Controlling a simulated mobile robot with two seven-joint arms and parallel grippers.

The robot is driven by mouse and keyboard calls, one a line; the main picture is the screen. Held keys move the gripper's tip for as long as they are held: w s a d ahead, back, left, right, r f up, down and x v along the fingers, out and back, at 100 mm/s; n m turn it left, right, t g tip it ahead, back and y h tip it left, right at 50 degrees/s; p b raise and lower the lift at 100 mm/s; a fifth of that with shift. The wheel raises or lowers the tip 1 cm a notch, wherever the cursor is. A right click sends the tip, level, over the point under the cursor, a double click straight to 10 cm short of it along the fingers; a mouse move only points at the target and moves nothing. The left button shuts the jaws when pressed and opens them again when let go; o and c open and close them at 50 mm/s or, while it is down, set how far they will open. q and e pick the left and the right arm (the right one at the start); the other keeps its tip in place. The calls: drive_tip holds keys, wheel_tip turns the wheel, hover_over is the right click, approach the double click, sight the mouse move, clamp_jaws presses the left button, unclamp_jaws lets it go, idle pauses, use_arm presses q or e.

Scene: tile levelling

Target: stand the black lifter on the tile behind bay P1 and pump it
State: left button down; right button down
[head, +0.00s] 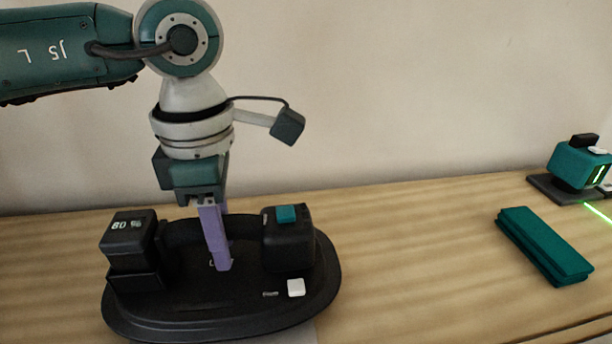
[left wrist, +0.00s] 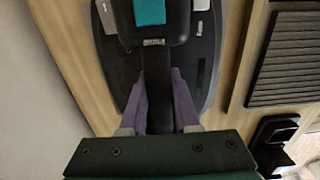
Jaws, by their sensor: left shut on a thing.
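The black lifter (head: 200,295) is at the lower left of the head view, with a broad oval base, an "80 %" display block on its left and a teal button and a white button on its right. My left gripper (head: 220,238) comes down from above with its purple fingers around the lifter's handle bar, shut on it. The left wrist view shows the handle (left wrist: 156,75) between the two purple fingers. Whether the lifter's base touches the surface below, I cannot tell. My right gripper is not in view. No bay label is readable.
A teal block (head: 543,246) lies on the wooden surface (head: 420,255) to the right. Behind it stands a teal device (head: 580,165) with a green light line. A dark ridged panel (left wrist: 290,58) shows in the left wrist view. A plain wall stands behind.

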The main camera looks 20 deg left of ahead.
use_arm(q)
drive_tip(key=c, duration=0.6)
unclamp_jaws()
drive_tip(key=shift+o, duration=0.2)
